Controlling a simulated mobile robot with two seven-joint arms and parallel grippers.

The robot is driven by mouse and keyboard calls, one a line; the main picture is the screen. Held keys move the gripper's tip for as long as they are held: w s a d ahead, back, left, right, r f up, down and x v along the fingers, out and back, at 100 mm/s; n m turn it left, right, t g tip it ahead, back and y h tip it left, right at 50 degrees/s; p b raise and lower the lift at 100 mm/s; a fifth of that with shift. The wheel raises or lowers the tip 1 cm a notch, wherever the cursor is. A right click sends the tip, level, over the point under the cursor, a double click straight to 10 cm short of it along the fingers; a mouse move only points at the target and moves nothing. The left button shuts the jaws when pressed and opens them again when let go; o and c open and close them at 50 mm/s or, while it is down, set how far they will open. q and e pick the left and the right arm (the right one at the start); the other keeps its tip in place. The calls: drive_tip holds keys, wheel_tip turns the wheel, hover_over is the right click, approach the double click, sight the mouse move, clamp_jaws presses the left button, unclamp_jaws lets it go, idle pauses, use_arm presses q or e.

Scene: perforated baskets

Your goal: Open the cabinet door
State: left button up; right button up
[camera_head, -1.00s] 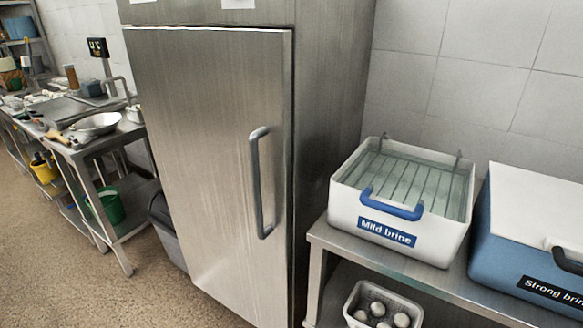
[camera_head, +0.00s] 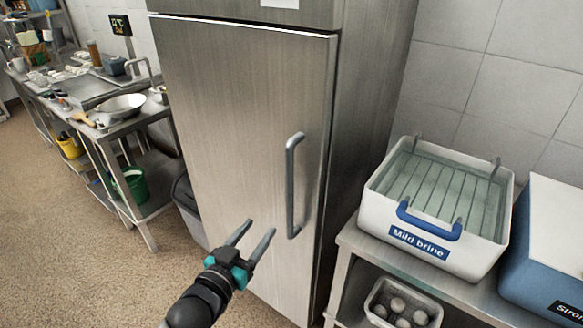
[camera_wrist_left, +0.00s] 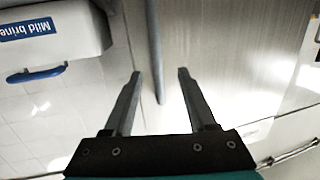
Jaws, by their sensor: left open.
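The steel cabinet door (camera_head: 235,130) stands shut in the middle of the head view. Its grey vertical bar handle (camera_head: 291,185) is near the door's right edge. My left gripper (camera_head: 254,229) is open and empty, in front of the door, to the left of and a little below the handle's middle in the head view. In the left wrist view the open fingers (camera_wrist_left: 159,72) point toward the handle (camera_wrist_left: 155,50), whose end shows between the fingertips. I cannot tell whether they touch it. My right gripper is not in view.
A steel shelf table (camera_head: 349,239) at the right holds a white "Mild brine" box (camera_head: 379,182) and a blue box (camera_head: 549,240). A basket (camera_head: 376,310) sits on its lower shelf. A grey bin (camera_head: 187,210) stands left of the cabinet. The floor (camera_head: 60,220) at left is clear.

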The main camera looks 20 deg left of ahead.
use_arm(q)
drive_tip(key=t, duration=0.1)
approach(288, 174)
drive_tip(key=shift+h, duration=0.4)
drive_tip(key=w, duration=0.7)
drive_tip(key=w+d+b, duration=0.1)
drive_tip(key=w, duration=0.3)
drive_tip(key=shift+d+f, duration=0.1)
drive_tip(key=shift+f, duration=0.05)
drive_tip(key=shift+c, duration=0.4)
clamp_jaws()
idle(0.5)
